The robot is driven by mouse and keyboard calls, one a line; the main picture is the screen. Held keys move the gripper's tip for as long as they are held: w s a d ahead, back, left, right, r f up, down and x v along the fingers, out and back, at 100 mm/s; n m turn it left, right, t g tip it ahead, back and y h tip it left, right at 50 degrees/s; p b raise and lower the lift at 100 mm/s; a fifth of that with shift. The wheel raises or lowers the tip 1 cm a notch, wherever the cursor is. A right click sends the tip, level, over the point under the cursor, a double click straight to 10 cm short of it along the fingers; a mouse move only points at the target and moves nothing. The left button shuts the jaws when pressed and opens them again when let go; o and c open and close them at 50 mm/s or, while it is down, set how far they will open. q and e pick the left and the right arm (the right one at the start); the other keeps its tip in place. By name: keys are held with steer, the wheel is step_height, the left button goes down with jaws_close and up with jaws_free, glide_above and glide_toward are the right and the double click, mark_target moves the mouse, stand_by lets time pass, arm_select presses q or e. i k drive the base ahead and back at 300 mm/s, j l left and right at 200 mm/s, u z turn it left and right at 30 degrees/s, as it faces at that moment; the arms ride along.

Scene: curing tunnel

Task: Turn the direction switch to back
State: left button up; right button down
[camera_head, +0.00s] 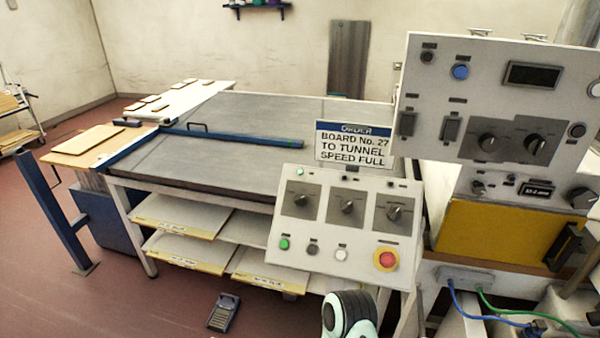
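A tilted white control panel (322,235) stands at the front right of the conveyor table. It carries three dark rotary switches in a row: a left one (301,200), a middle one (347,207) and a right one (394,213). Their labels are too small to read, so I cannot tell which is the direction switch or its setting. A rounded white and black part of my arm (349,314) shows at the bottom edge, below the panel and apart from it. Neither gripper's fingers are in view.
Below the switches are a green button (285,244), grey and white buttons, and a red emergency stop (386,258). An order sign (353,145) reads "Board No. 27 to tunnel, speed full". A larger switch panel (490,90) rises at right. A foot pedal (224,312) lies on the floor.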

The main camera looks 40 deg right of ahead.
mark_target(346, 206)
steer(key=k+z, duration=0.15)
steer(key=z, duration=1)
